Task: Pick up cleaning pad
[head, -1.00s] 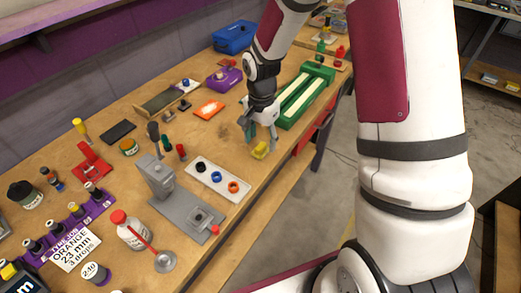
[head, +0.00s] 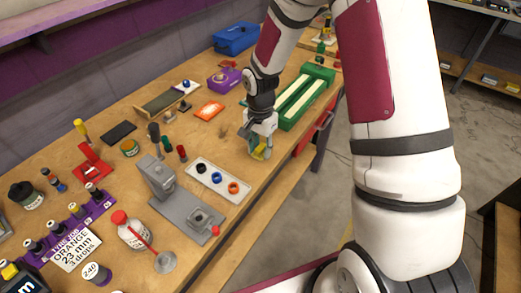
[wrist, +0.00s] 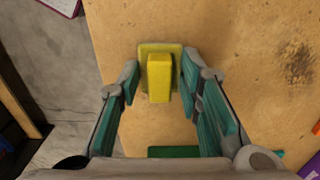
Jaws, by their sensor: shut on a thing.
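The cleaning pad (wrist: 158,75) is a yellow block on a wider, flat yellow base. It is near the table edge in the wrist view, and a small part of it (head: 261,154) shows beneath my gripper in the head view. My gripper (head: 257,147) is down at the pad on the wooden bench. In the wrist view, the teal fingers of my gripper (wrist: 160,77) stand on the pad's left and right sides, shut on it. Whether the pad touches the bench is hard to tell.
The wooden bench (head: 222,143) has a white tray with rings (head: 217,178) in front of my gripper and a green track fixture (head: 307,92) behind it. An orange packet (head: 209,110) lies to the left. The bench edge and floor are close on the right.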

